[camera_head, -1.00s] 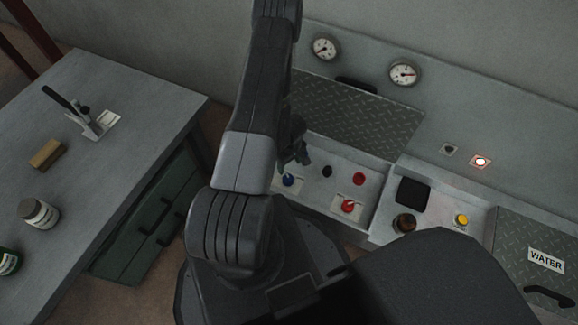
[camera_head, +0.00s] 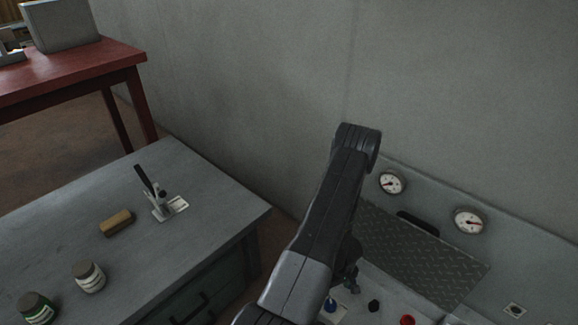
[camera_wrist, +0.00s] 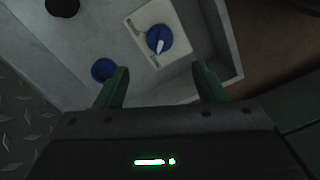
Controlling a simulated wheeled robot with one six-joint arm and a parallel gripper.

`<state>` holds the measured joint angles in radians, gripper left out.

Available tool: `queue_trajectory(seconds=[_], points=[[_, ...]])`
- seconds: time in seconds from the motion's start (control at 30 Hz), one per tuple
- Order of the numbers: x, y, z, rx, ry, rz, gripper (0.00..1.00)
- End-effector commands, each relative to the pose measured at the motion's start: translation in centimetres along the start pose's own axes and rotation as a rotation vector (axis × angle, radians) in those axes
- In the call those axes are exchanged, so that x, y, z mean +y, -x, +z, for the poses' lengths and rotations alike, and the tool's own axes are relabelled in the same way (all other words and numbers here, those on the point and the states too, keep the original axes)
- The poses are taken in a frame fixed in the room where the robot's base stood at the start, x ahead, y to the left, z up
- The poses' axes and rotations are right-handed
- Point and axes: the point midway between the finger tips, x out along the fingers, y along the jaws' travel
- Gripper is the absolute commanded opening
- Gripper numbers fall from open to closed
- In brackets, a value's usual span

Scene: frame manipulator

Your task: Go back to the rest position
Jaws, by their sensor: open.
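My gripper (camera_wrist: 162,90) is open and empty in the wrist view, its two green fingers spread apart. Beyond the fingers lies a blue knob (camera_wrist: 160,38) with a white pointer on a pale plate, apart from the fingers. A round blue piece (camera_wrist: 104,70) lies close to the left finger. In the head view my arm reaches over the control panel, and the gripper (camera_head: 350,275) is mostly hidden behind the arm. The blue knob (camera_head: 331,305) shows just below it.
The panel carries two gauges (camera_head: 391,183) (camera_head: 469,222), a diamond-plate cover (camera_head: 420,252) and a red button (camera_head: 407,320). A grey workbench (camera_head: 60,238) at left holds a clamp-like tool (camera_head: 162,200), a brown block (camera_head: 117,223) and two jars (camera_head: 89,277) (camera_head: 36,308). A red table (camera_head: 70,75) stands behind.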

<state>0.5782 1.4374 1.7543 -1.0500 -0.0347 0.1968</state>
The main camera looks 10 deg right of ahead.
Motion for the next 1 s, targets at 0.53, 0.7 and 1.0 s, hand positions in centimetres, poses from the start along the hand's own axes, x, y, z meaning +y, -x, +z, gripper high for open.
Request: queue_trajectory(seconds=[0.53,0.7,1.0], points=[[0.0,-9.2,0.0,-0.001,-0.001,-0.001,0.64],[0.0,-11.3,0.1,-0.001,-0.001,-0.001,0.64],[0.0,-12.4,0.0,-0.001,-0.001,0.000,0.64]])
